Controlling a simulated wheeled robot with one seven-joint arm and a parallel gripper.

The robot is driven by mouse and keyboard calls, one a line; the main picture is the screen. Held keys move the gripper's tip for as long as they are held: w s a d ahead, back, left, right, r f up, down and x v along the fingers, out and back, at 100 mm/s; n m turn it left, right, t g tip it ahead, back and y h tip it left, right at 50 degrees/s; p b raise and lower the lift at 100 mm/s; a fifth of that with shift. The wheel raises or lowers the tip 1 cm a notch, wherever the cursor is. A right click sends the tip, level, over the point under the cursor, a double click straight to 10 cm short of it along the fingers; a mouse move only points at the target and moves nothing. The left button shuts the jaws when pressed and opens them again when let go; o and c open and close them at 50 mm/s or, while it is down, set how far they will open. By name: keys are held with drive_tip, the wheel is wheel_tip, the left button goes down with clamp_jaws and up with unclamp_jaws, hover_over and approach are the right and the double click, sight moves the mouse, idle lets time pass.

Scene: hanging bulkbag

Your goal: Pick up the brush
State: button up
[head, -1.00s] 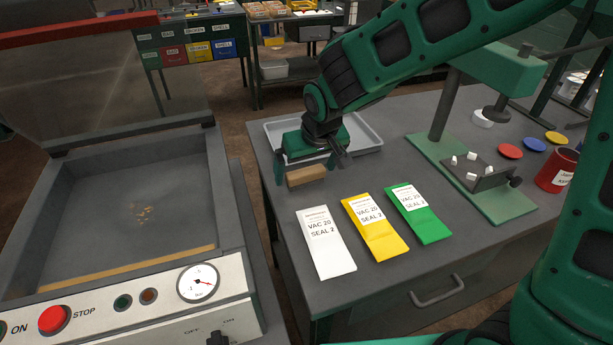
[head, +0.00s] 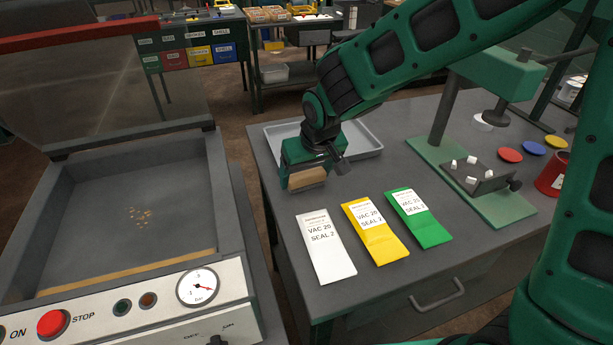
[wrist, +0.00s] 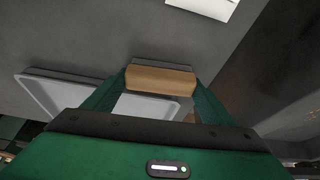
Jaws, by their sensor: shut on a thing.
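The brush shows a light wooden handle block (head: 307,178) and a darker strip along its lower edge. My gripper (head: 305,175) is shut on the brush and holds it in front of the grey tray, near the left edge of the table. The wrist view shows the brush's wooden block (wrist: 160,80) between my two green fingers. How far it stands above the table top is hard to tell.
A grey tray (head: 362,141) lies behind my gripper. White (head: 327,258), yellow (head: 382,244) and green (head: 430,232) pouches lie in front. The vacuum chamber (head: 130,210) at left is open, with small crumbs (head: 140,215) inside. A green press (head: 480,170) stands at right.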

sight(306, 173)
wheel_tip(306, 173, up, 4)
drive_tip(key=shift+f, duration=0.25)
drive_tip(key=w+a+r, duration=0.2)
drive_tip(key=a+r, duration=0.5)
drive_tip(key=a, duration=0.4)
drive_tip(key=shift+w+a, duration=0.2)
drive_tip(key=shift+w, duration=0.2)
drive_tip(key=shift+r, duration=0.1)
drive_tip(key=shift+o, duration=0.8)
